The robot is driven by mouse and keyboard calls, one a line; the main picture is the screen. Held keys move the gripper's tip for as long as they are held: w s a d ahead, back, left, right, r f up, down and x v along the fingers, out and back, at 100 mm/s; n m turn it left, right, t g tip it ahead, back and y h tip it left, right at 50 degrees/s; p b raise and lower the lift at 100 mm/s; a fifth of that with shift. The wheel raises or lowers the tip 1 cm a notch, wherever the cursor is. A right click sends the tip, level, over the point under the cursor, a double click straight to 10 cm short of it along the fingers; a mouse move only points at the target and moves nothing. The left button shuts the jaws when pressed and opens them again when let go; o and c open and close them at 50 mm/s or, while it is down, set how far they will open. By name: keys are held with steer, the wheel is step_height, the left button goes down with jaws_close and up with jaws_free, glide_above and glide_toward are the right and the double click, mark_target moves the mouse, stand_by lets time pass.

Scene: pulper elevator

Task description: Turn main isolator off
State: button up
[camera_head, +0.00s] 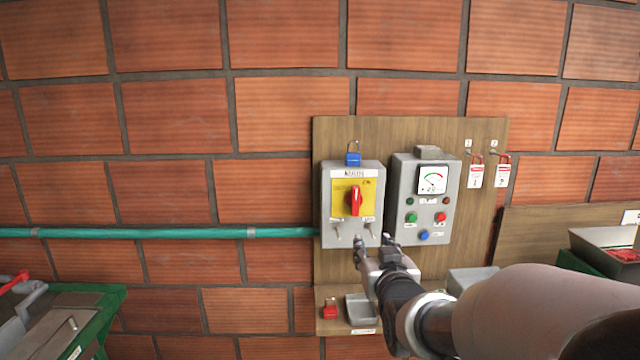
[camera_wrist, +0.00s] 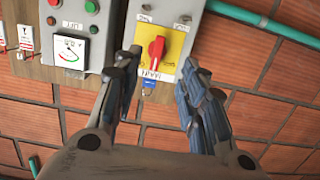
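The main isolator is a grey box (camera_head: 333,228) on a wooden board, with a red rotary handle (camera_head: 355,200) on a yellow plate (camera_head: 340,188). The handle stands about upright in the head view. The handle also shows in the wrist view (camera_wrist: 156,48), upside down, between my fingers. A blue padlock (camera_head: 353,158) sits at the top of the box; it also shows in the wrist view (camera_wrist: 150,85). My gripper (camera_head: 372,240) is open and empty, just below and in front of the isolator box. In the wrist view my gripper's fingers (camera_wrist: 158,65) are apart, touching no handle that I can see.
A grey meter box (camera_head: 400,225) with buttons stands right of the isolator. Two red-and-white tags (camera_head: 476,174) hang further right. A red padlock (camera_head: 330,310) and a grey tray (camera_head: 361,310) are on the board's lower ledge. A green pipe (camera_head: 180,232) enters from the left.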

steer(key=w+r+t, duration=0.2)
steer(key=w, duration=0.2)
steer(key=p, duration=0.1)
glide_toward(356, 200)
steer(key=w, duration=0.9)
steer(key=shift+w+r, duration=0.15)
steer(key=shift+w, duration=0.1)
steer(key=shift+c, duration=0.3)
jaws_close()
